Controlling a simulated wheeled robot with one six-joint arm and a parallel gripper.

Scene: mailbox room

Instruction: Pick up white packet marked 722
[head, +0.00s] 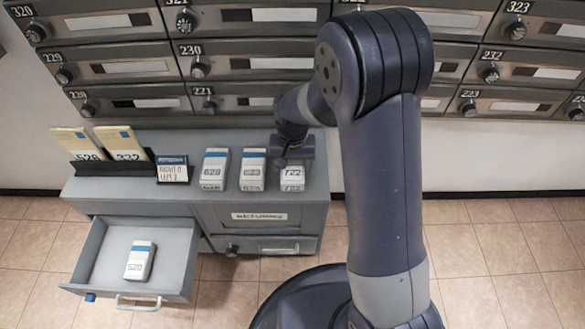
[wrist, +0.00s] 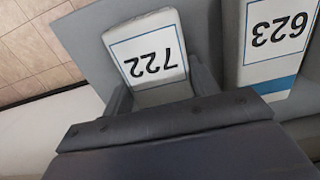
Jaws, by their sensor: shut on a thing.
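The white packet marked 722 (head: 292,181) is at the right end of a row of white packets on the grey cabinet top. My gripper (head: 293,160) reaches down over its far end, and the arm hides part of that area. In the wrist view, the packet (wrist: 150,58) shows its 722 label upside down. The gripper fingers (wrist: 162,84) are on both sides of it, shut on it. I cannot tell whether the packet is lifted off the cabinet top.
A packet marked 623 (wrist: 275,40) stands close beside it; another packet (head: 214,169) is further left. Two cream envelopes (head: 100,144) and a small sign (head: 173,170) stand at left. An open drawer (head: 180,250) holds a packet (head: 140,260). Mailboxes (head: 250,60) line the wall behind.

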